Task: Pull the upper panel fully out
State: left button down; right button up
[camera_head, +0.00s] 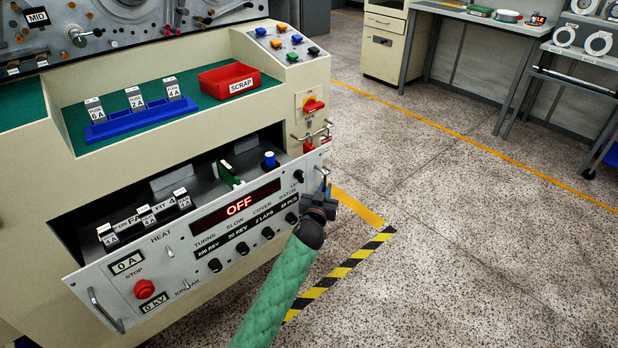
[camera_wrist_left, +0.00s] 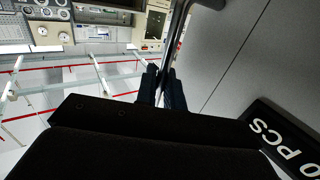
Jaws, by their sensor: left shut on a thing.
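The upper panel (camera_head: 215,225) is a light grey control front with a red "OFF" display, knobs and a red stop button. It stands out from the cream cabinet like a drawer, and its dark inside shows behind it. My left gripper (camera_head: 321,190) is at the panel's right end, shut on the right handle. In the left wrist view the handle (camera_wrist_left: 179,28) is a metal bar running between the fingers of my left gripper (camera_wrist_left: 161,88). The panel's left handle (camera_head: 104,311) is free. My right gripper is not in view.
Several fuses (camera_head: 144,214) and a green board (camera_head: 228,175) sit inside the pulled-out drawer. Above are a blue fuse rack (camera_head: 140,119) and a red scrap bin (camera_head: 229,80). A red switch (camera_head: 313,106) is on the cabinet's right side. The speckled floor to the right is clear.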

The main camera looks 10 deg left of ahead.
pick_arm(q)
jog(key=s+d, duration=0.4)
jog(key=d, duration=0.1)
jog(key=shift+s+d, duration=0.15)
jog(key=shift+d, duration=0.05)
jog(key=c, duration=1.7)
grip_release()
jog(key=shift+s+a, duration=0.15)
jog(key=shift+s, duration=1.8)
jog(key=shift+s+a, duration=0.1)
jog(key=shift+s, duration=1.85)
